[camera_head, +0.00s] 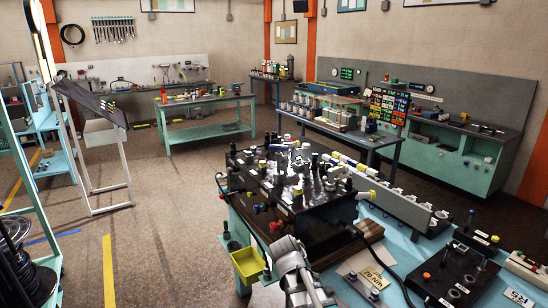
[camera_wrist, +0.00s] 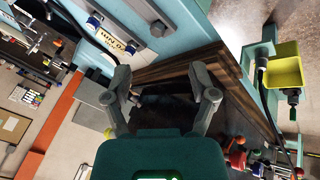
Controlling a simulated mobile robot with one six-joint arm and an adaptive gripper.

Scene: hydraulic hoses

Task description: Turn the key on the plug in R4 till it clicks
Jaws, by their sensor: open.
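My gripper (camera_wrist: 160,97) is open in the wrist view, its two grey fingers spread with a dark, shadowed area between them. A small, pale, plug-like part (camera_wrist: 135,98) shows beside the left finger; I cannot tell whether it is the plug in R4. No R4 label is readable in either view. In the head view my grey wrist is at the bottom centre, beside the black manifold block (camera_head: 300,190) with its many fittings and caps. A key on a plug cannot be made out.
A yellow bin (camera_head: 248,265) hangs at the bench's left edge; it also shows in the wrist view (camera_wrist: 285,65). A black panel with knobs (camera_head: 455,275) lies at the lower right, near an R5 label (camera_head: 518,298).

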